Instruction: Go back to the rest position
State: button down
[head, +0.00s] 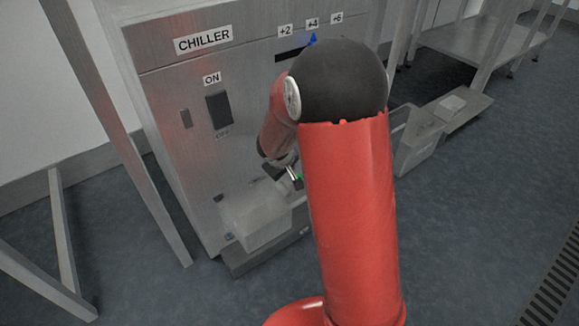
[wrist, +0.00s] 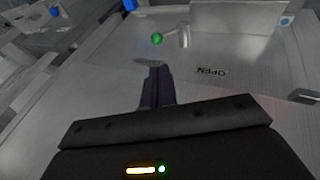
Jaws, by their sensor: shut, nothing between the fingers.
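My gripper (wrist: 155,85) shows in the wrist view with its fingers together and nothing between them. In the head view my red and black arm covers the middle, and only a small part of the gripper end shows beyond it, low by the front of the chiller. The chiller (head: 165,90) is a grey metal cabinet with a CHILLER label, a dark rocker switch between ON and OFF, and a slider with a blue pointer near the +4 mark. In the wrist view a panel marked OPEN (wrist: 243,80) lies beyond the fingers, apart from them as far as I can tell.
A translucent box (head: 254,215) sits at the chiller's foot. A green knob (wrist: 157,39) shows ahead of the fingers. Metal legs stand at the left. A low metal shelf (head: 462,112) stands at the right. The blue floor (head: 480,220) at the right is clear.

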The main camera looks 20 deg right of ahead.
jog(key=s+d+r+m, duration=0.1)
jog(key=s+r+m, duration=0.2)
jog(key=s+r, duration=1.05)
jog(key=s+a+r+y, duration=0.2)
jog(key=s+r, duration=0.1)
jog(key=s, duration=0.4)
jog(key=s+a+r+m+y, duration=0.1)
jog(key=s+a+r, duration=0.2)
jog(key=s, duration=0.4)
jog(key=shift+s+a+r+y+p, duration=0.35)
jog(key=shift+s+r+y+p, duration=0.1)
jog(key=shift+r, duration=0.15)
